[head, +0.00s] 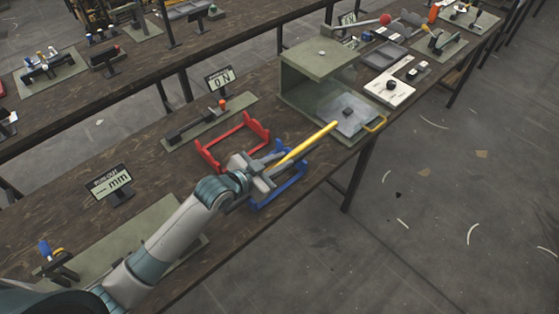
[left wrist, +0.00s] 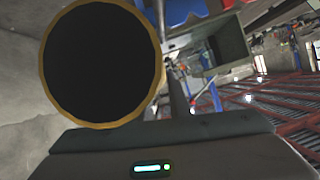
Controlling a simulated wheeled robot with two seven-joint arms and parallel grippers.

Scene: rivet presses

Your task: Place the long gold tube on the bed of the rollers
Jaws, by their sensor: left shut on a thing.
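My left gripper (head: 262,172) is shut on the long gold tube (head: 305,144) near its lower-left end. The tube slants up to the right, above the blue cradle and towards the green box. In the left wrist view the tube's open end, with a gold rim (left wrist: 160,58) and dark inside, looms above the gripper body (left wrist: 165,155). My right gripper is not in view.
A red cradle (head: 228,137) and a blue cradle (head: 285,188) stand around the gripper. A green open-fronted box (head: 318,58) is beyond. A green plate (head: 236,106) with a dark fixture and an "N" display (head: 221,79) is behind. The table's front edge is close.

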